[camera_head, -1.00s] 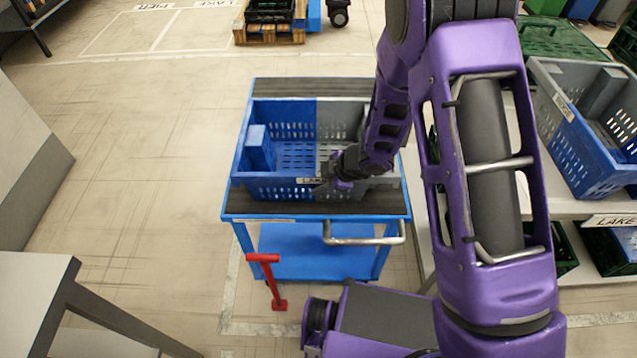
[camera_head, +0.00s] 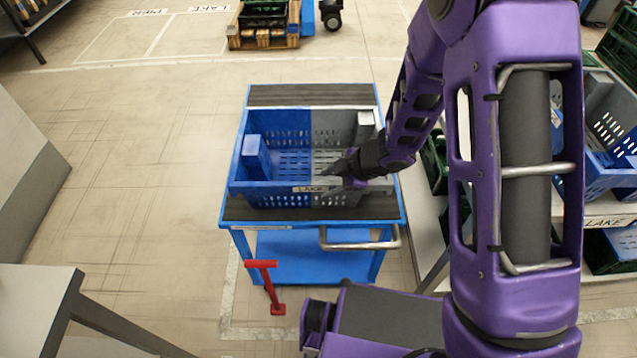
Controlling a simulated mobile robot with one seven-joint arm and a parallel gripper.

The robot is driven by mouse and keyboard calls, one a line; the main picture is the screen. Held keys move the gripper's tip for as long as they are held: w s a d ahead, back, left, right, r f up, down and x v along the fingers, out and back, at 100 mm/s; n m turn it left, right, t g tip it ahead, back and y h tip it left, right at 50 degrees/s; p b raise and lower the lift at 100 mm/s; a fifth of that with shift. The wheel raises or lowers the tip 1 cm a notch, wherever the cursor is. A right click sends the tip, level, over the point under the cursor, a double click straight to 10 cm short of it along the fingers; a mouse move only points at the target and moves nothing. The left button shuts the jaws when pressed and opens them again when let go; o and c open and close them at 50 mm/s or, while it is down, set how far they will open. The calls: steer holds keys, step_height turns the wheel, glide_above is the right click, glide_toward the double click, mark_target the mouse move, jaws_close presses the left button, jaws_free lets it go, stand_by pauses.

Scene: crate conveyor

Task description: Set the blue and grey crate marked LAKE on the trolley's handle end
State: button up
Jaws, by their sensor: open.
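The blue and grey crate (camera_head: 275,196) sits upright on the top deck of the blue trolley (camera_head: 235,216). Its left part is blue and its right part is grey, and a LAKE label is on its near wall. Bare dark deck shows beyond the crate and in a strip on its near side, toward the metal handle (camera_head: 360,243). My gripper (camera_head: 340,176) is open at the crate's near wall, right of the label's middle. My wrist and forearm hide part of the crate's right side. Whether the fingers touch the wall is not clear.
A red T-shaped post (camera_head: 268,285) stands on the floor before the trolley. At right, a pale rack (camera_head: 430,235) bears other crates, one blue and grey (camera_head: 600,165). A pallet (camera_head: 262,40) with a dark crate lies behind. The floor left of the trolley is clear.

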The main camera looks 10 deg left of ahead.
steer(key=shift+p+v, duration=0.55)
steer(key=shift+v, duration=1.75)
